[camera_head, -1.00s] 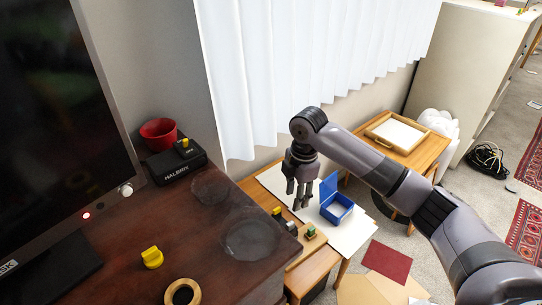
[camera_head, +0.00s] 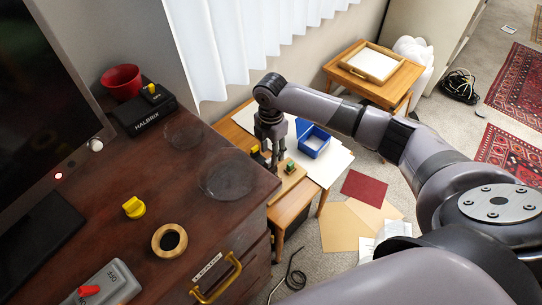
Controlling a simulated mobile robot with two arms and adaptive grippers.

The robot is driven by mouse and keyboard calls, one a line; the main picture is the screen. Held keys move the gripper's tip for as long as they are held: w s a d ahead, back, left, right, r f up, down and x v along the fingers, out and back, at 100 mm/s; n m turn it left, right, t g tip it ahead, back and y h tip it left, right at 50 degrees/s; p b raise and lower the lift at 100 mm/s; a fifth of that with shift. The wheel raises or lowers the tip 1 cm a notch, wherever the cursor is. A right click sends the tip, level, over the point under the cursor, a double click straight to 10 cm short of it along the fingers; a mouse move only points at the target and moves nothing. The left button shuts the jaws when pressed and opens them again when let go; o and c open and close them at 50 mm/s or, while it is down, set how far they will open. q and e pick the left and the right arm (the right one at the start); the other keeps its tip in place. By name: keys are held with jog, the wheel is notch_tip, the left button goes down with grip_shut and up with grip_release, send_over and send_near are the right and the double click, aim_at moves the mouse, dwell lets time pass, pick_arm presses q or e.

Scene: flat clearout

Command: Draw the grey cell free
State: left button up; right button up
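My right gripper (camera_head: 272,152) points down over the wooden board (camera_head: 290,182) on the low bench beside the dark desk. Its fingers are at the small items there, and I cannot tell whether they are open or closed on anything. A small yellow-topped dark piece (camera_head: 257,153) is just left of the fingers, and a small green piece (camera_head: 291,167) is to their right. I cannot make out a grey cell clearly; the fingers cover part of the board. My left gripper is not in view.
An open blue box (camera_head: 313,142) stands on white sheets behind the board. A dark red sheet (camera_head: 364,187) lies on the floor.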

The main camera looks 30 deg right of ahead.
aim_at(269, 164)
jog(key=shift+f, duration=1.9)
grip_shut()
